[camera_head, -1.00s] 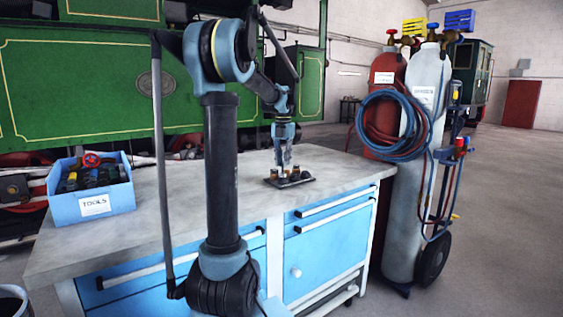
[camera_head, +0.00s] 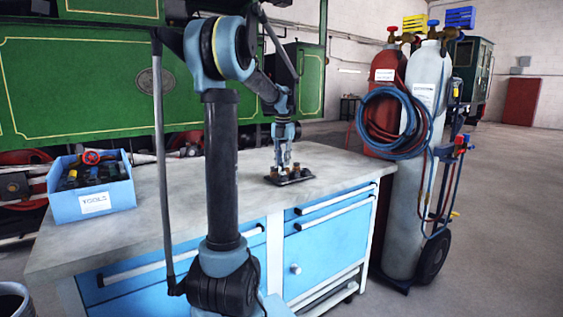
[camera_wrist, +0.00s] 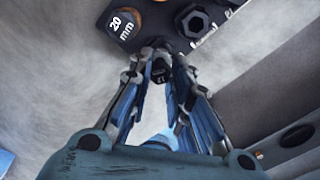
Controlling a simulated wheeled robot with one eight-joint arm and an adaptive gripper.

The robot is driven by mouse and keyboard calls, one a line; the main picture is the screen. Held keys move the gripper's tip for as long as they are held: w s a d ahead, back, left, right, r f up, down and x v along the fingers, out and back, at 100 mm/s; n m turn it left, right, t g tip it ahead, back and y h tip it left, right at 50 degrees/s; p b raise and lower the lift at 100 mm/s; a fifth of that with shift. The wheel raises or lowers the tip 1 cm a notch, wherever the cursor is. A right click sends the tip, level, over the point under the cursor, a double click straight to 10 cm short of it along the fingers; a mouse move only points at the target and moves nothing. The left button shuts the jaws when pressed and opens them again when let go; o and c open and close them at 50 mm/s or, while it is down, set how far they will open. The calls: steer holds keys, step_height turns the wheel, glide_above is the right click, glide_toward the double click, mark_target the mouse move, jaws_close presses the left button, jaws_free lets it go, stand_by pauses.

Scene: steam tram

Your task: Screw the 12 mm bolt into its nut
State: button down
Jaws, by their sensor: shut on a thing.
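My gripper (camera_wrist: 160,62) is shut on a dark bolt (camera_wrist: 161,74), whose head shows between the fingertips with a partly legible marking that looks like 12. In the head view my gripper (camera_head: 283,165) points down over a dark plate (camera_head: 306,177) on the workbench. The plate (camera_wrist: 235,12) shows at the top of the wrist view. A bolt head marked 20 mm (camera_wrist: 124,24) stands just beyond my fingers to the left. A dark hexagonal piece (camera_wrist: 195,20) is to the right. The nut under the held bolt is hidden, so I cannot tell whether its thread is engaged.
Several small bronze-coloured pieces stand on the plate close around my fingers. A blue tool box (camera_head: 95,190) is at the bench's left end. Gas cylinders (camera_head: 425,160) with coiled hoses stand beyond the right edge. The bench top (camera_head: 165,215) between is clear.

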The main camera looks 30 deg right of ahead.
steer(key=shift+f, duration=0.6)
stand_by(1.3)
stand_by(0.4)
steer(key=shift+m, duration=3)
steer(key=shift+w, duration=0.1)
steer(key=shift+m, duration=0.6)
steer(key=shift+f+m, duration=0.1)
steer(key=shift+m, duration=2.3)
